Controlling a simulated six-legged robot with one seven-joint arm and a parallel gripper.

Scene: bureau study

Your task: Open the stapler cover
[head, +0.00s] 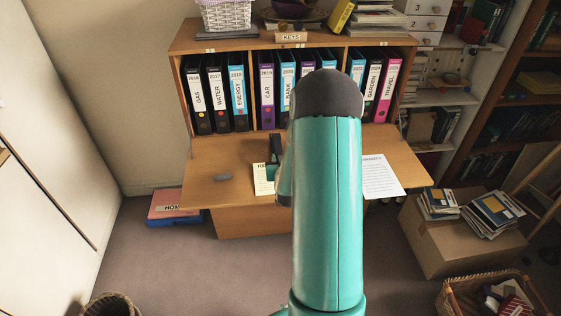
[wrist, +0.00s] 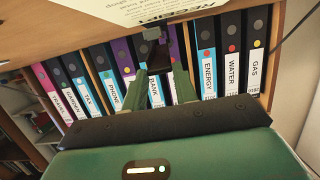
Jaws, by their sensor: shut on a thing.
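A dark stapler (wrist: 158,57) is at the fingertips of my gripper (wrist: 154,72) in the wrist view, beside the edge of a cream receipt sheet. My green fingers are shut on a dark part of it. In the head view a dark upright piece (head: 275,147), seemingly part of the stapler, rises above the desk next to my gripper (head: 272,172). My arm hides much of that area, so I cannot tell how far the cover is raised.
The cream sheet (head: 263,181) and a white printed sheet (head: 380,176) lie on the fold-down wooden desk (head: 208,163). Upright binders (head: 215,95) fill the shelf behind. A cardboard box (head: 450,240) stands at right on the floor.

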